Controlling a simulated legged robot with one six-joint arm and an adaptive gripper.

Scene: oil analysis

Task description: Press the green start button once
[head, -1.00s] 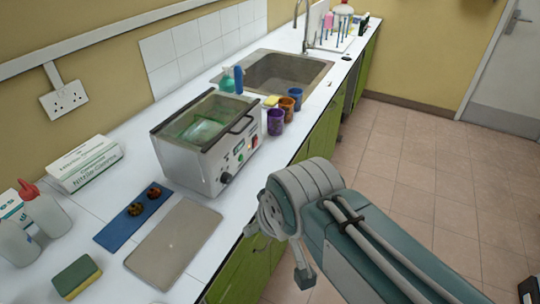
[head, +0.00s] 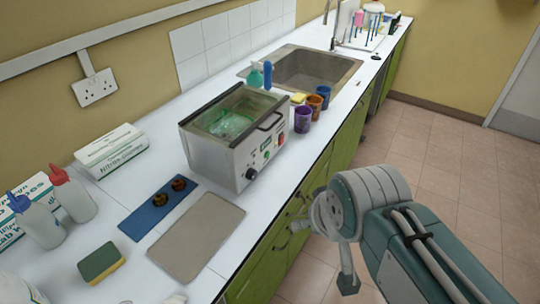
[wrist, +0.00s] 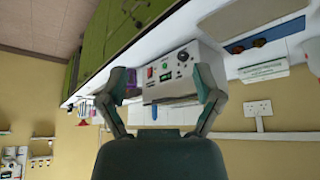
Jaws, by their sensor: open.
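The green start button (wrist: 165,77) is a small green spot on the bath's front panel, beside a red switch (wrist: 151,72). In the head view the green button (head: 266,156) sits between the black knob and the red switch. The metal bath (head: 215,160) stands on the worktop with its panel facing right. My gripper (wrist: 162,76) is open and empty in the wrist view, with the panel framed between its fingers. The fingers look apart from the panel; the exact gap cannot be told. In the head view my arm is right of the bath, past the counter edge.
Cups (head: 303,118) stand beyond the bath near the sink (head: 317,72). A blue plate (head: 160,206) and a grey mat (head: 197,236) lie in front, with a sponge (head: 101,262), bottles and a glove box (head: 110,149) further left. The floor (head: 450,180) on the right is clear.

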